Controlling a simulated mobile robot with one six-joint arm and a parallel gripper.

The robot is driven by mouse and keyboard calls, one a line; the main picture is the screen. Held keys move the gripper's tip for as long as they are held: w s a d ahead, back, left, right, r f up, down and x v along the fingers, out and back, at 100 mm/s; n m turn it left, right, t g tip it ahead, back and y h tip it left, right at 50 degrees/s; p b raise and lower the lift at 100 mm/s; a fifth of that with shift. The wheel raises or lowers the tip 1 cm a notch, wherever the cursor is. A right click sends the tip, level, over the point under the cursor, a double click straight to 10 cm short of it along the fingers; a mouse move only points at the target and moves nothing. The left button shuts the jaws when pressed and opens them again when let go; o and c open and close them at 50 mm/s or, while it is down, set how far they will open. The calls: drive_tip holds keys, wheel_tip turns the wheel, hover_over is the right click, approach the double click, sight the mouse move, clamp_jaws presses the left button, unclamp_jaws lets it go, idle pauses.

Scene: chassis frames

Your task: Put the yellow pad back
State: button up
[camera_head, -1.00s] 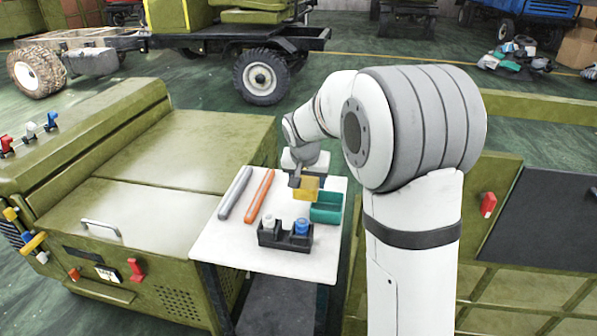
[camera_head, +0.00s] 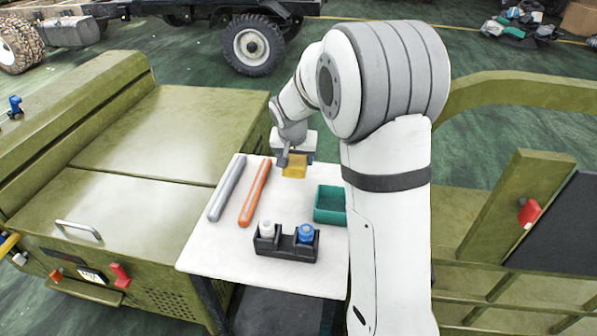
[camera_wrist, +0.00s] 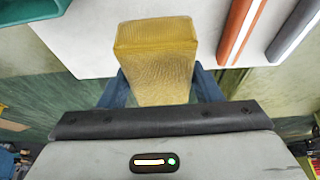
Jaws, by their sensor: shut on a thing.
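The yellow pad (camera_head: 295,166) is a small block near the far edge of the white table (camera_head: 208,248). My gripper (camera_wrist: 160,88) is shut on it, with a blue finger on each side of the pad (camera_wrist: 157,60) in the wrist view. In the head view my gripper (camera_head: 294,160) is partly hidden behind my arm and the pad. A teal open tray (camera_head: 330,205) stands on the table, nearer and to the right of the pad, apart from it. I cannot tell how high the pad is above the table.
A grey rod (camera_head: 227,188) and an orange rod (camera_head: 255,192) lie left of the pad. A black holder (camera_head: 287,245) with a white bottle (camera_head: 267,229) and a blue-capped bottle (camera_head: 306,233) stands in front. A green cabinet (camera_head: 120,215) flanks the table's left side.

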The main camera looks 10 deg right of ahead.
sight(296, 161)
wheel_tip(296, 161, down, 5)
drive_tip(key=shift+d+r+b, duration=0.1)
drive_tip(key=shift+r+b, duration=0.1)
drive_tip(key=shift+b, duration=0.3)
drive_tip(key=o, duration=0.9)
drive_tip(key=shift+s, duration=0.1)
drive_tip(key=shift+r, duration=0.1)
drive_tip(key=p+v, duration=0.2)
drive_tip(key=v, duration=0.8)
drive_tip(key=shift+s+r, duration=0.15)
drive_tip(key=shift+r, duration=0.2)
drive_tip(key=s+n, duration=0.1)
drive_tip(key=s, duration=0.8)
drive_tip(key=s+d+n+g+y, duration=0.1)
drive_tip(key=s+n, duration=0.1)
drive_tip(key=s, duration=0.7)
drive_tip(key=s+n+g, duration=0.1)
drive_tip(key=s, duration=0.8)
drive_tip(key=shift+s+d+r+n+y, duration=0.2)
drive_tip(key=shift+s+d+n+y, duration=0.1)
drive_tip(key=shift+s+d, duration=0.05)
